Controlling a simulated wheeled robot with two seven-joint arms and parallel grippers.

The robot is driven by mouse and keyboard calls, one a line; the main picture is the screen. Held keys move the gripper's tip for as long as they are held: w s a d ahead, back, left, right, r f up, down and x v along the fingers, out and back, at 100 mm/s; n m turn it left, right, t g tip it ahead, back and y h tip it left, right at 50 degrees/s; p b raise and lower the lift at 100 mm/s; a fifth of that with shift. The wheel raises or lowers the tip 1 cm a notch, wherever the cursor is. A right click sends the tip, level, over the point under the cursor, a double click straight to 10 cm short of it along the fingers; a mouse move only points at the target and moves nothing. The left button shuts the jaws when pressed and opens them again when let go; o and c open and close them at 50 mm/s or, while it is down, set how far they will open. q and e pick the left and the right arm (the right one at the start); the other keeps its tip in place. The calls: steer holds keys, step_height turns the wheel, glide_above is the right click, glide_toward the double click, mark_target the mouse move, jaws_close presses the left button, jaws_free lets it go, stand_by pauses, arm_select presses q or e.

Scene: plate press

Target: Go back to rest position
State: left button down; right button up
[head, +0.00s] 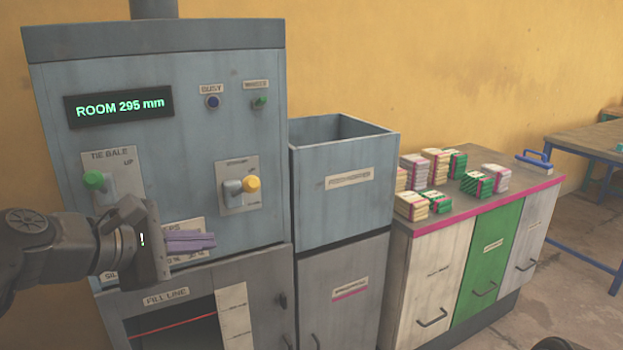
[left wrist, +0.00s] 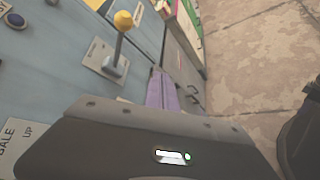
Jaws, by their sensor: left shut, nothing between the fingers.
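My left gripper (head: 190,241) reaches in from the left in the head view, in front of the press's front panel. Its purple fingers are shut together with nothing between them. They also show in the left wrist view (left wrist: 160,90), pointing along the front of the machine. The press (head: 190,60) is a blue-grey cabinet with a display reading "ROOM 295 mm". A lever with a yellow knob (head: 252,184) sits just above and to the right of the fingers, apart from them. A green-knobbed lever (head: 94,180) marked "TIE BALE" is above my wrist. My right gripper is not in view.
A blue-grey open-topped hopper (head: 345,190) stands right of the press. Beyond it, a counter (head: 520,191) with white, green and grey fronts holds several banded stacks (head: 411,206). A blue-framed table (head: 590,140) is at the far right. Bare floor lies in front.

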arm_select(q)
steer(key=w+a+f+m+y, duration=0.3)
steer(key=a+f, duration=0.1)
steer(key=f, duration=0.5)
steer(key=w+a+f+m+y, duration=0.2)
steer(key=w+a+f, duration=0.2)
steer(key=f, duration=0.4)
steer(key=s+d+f+m+g, duration=0.1)
steer(key=s+d+f+m, duration=0.15)
steer(key=f, duration=0.55)
steer(key=s+d+f+m+g, duration=0.1)
steer(key=d+f+m+g, duration=0.15)
steer(key=f, duration=0.65)
steer(key=s+d+f+m, duration=0.1)
steer(key=d+f+m, duration=0.15)
steer(key=f, duration=0.55)
steer(key=s+d+f+m+g+h, duration=0.1)
steer(key=s+d+f+m+g, duration=0.2)
steer(key=s+d+f, duration=0.6)
steer(key=s+d+f+m+g+h, duration=0.15)
steer(key=s+d+f+g, duration=0.3)
steer(key=s+f, duration=0.7)
step_height(320, 180, up, 17)
steer(key=s+d+p, duration=0.1)
steer(key=s+p, duration=0.2)
steer(key=p, duration=1.3)
steer(key=shift+m+t, duration=0.3)
steer(key=shift+f, duration=0.1)
